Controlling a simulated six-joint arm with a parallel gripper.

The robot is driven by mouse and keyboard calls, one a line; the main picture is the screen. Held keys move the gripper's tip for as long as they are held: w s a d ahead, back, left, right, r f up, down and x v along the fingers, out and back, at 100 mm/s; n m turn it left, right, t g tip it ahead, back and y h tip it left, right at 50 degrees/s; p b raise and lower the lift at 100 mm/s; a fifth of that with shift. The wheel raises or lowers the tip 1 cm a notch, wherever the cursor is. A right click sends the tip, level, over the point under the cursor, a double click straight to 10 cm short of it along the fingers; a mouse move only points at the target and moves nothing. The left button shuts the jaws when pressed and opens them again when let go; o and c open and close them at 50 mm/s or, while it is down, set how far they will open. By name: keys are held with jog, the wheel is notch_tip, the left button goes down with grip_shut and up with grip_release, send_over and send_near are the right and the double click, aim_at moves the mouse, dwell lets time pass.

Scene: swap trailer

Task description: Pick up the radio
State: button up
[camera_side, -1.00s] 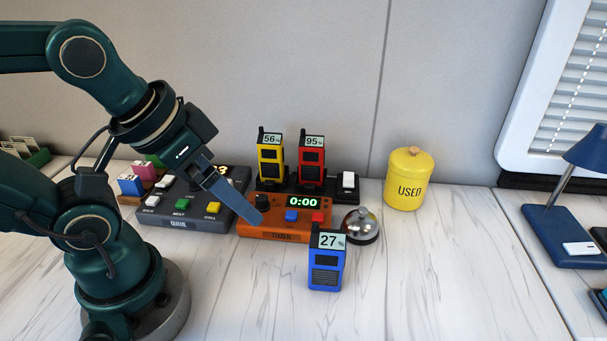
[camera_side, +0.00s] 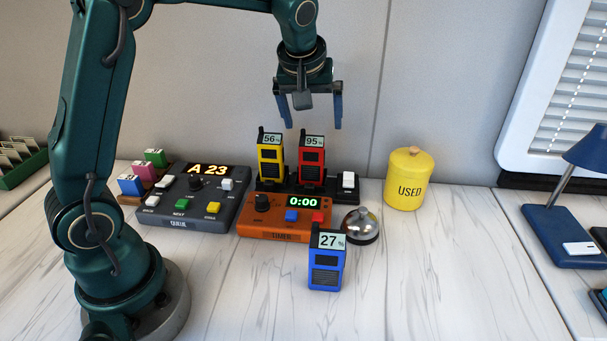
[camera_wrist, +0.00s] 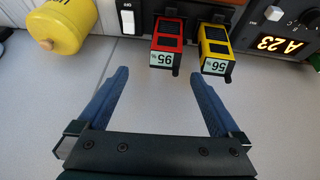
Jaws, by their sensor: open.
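A blue radio (camera_side: 326,264) reading 27% stands upright on the white table, in front of the orange timer. A yellow radio (camera_side: 271,160) reading 56% and a red radio (camera_side: 312,162) reading 95% stand side by side in a black dock (camera_side: 346,192) behind the timer. My gripper (camera_side: 312,127) is open and empty, pointing down, above and apart from the docked radios. In the wrist view, the red radio (camera_wrist: 168,37) and the yellow radio (camera_wrist: 214,46) lie beyond my open blue fingers. The blue radio is out of the wrist view.
An orange timer (camera_side: 284,234) showing 0:00, a silver bell (camera_side: 361,226), a yellow USED canister (camera_side: 408,179) and a grey console (camera_side: 168,218) showing A 23 stand around the radios. A blue lamp (camera_side: 558,232) stands at right.

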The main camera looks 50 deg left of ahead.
aim_at(311, 143)
jog(key=shift+g, duration=0.6)
jog(key=x, duration=0.5)
jog(key=shift+s+d+f, duration=0.1)
jog(key=shift+s+f, duration=0.05)
jog(key=shift+s, duration=0.2)
jog(key=shift+x, duration=2.25)
grip_shut()
